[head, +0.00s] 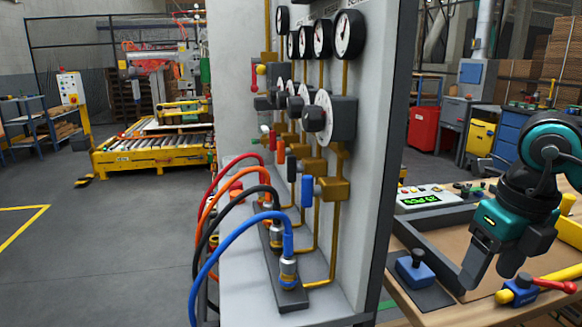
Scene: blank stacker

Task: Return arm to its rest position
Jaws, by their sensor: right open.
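My right gripper (490,268) is at the right of the head view, on a teal and dark grey arm. It points down over a wooden workbench (412,309), above a dark-edged tray area. Its two dark fingers are apart, with nothing seen between them. My left gripper is not in view.
A grey panel (375,150) with gauges, knobs and brass pipes stands at the centre. Blue (235,243), black, orange and red hoses bulge from its left side.

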